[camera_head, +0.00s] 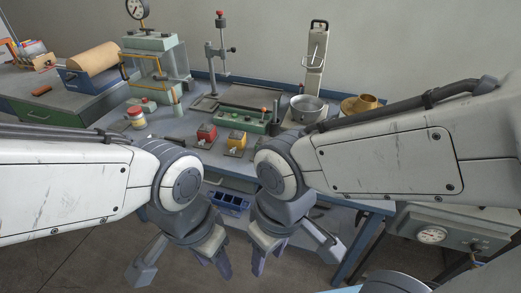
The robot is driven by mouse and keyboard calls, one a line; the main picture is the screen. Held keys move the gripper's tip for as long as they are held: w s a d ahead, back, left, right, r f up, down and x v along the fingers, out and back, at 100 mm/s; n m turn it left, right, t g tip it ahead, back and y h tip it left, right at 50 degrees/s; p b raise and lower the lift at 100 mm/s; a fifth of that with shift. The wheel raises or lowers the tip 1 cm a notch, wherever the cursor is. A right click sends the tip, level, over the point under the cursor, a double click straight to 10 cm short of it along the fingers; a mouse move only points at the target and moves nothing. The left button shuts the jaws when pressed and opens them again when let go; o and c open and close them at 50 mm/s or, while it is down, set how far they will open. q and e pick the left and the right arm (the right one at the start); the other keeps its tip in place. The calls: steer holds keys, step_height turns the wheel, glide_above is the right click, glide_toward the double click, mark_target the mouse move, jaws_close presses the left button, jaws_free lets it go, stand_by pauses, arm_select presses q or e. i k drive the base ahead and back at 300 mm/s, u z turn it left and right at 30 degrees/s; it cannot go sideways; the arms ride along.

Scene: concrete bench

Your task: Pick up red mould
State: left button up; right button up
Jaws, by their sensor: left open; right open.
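The red mould (206,133) is a small red block near the front middle of the blue-edged bench. It stands just left of a similar yellow mould (236,140). My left gripper (184,266) hangs open in front of the bench, nearer to me than the red mould and apart from it. My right gripper (294,256) is also open, to the right of the left one and in front of the bench. I see nothing between the fingers of either gripper.
A green block with a row of fittings (243,121) stands behind the moulds. A jar with a red lid (136,118) is to the left. A metal pot (305,108) and a brass pan (358,104) are at the right. A blue bin (230,202) sits below the bench top.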

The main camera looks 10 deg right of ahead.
mark_target(205, 136)
steer(key=u, duration=0.6)
steer(key=i, duration=1.6)
steer(key=z, duration=0.35)
